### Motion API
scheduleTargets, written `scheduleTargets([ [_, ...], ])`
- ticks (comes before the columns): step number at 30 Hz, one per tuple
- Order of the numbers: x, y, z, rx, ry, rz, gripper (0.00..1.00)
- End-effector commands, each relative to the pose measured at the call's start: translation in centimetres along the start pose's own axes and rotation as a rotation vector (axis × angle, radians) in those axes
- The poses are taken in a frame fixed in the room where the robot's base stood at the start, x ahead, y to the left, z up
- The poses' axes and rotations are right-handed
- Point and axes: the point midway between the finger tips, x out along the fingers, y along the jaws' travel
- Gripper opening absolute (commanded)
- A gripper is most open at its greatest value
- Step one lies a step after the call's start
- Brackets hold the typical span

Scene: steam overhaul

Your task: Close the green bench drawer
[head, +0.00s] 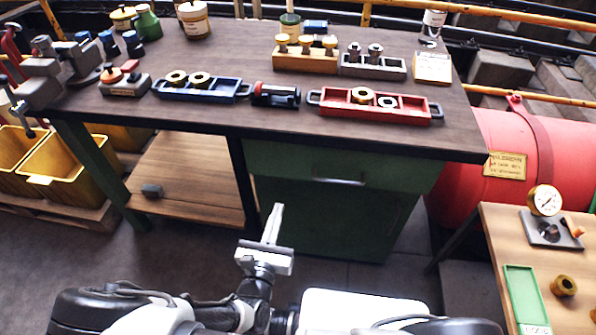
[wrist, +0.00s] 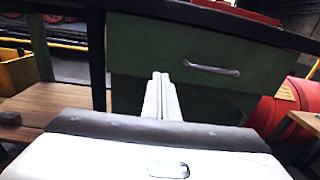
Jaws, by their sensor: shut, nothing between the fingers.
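The green bench drawer (head: 290,163) is under the right part of the dark bench top, above a darker green cabinet (head: 330,220). Its front carries a silver bar handle (head: 338,181). The drawer front appears to stand a little forward of the cabinet below; I cannot see inside it or tell how far out it is. My gripper (head: 278,207) is shut and empty, pointing toward the cabinet, below and left of the handle. In the wrist view the closed fingers (wrist: 160,76) show in front of the green front (wrist: 150,45), left of the handle (wrist: 211,68), apparently not touching it.
The bench top (head: 230,122) holds a blue tray (head: 203,95), a red tray (head: 412,116) and other parts. A wooden shelf (head: 190,170) lies left of the cabinet. A red tank (head: 500,140) and a side table (head: 500,225) stand to the right. Floor is clear before the cabinet.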

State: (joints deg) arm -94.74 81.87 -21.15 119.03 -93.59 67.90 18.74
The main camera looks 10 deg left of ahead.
Motion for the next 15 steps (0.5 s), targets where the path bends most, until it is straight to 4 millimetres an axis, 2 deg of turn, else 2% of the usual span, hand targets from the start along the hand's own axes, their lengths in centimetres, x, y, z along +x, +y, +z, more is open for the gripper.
scheduleTargets([
  [3, 0.0, 0.7, 0.4, 0.022, -0.022, 0.05, 0.0],
  [7, 1.3, 0.8, 0.4, 0.027, -0.023, 0.05, 0.0],
  [15, 6.8, 1.0, 0.3, 0.026, -0.022, 0.047, 0.0],
])
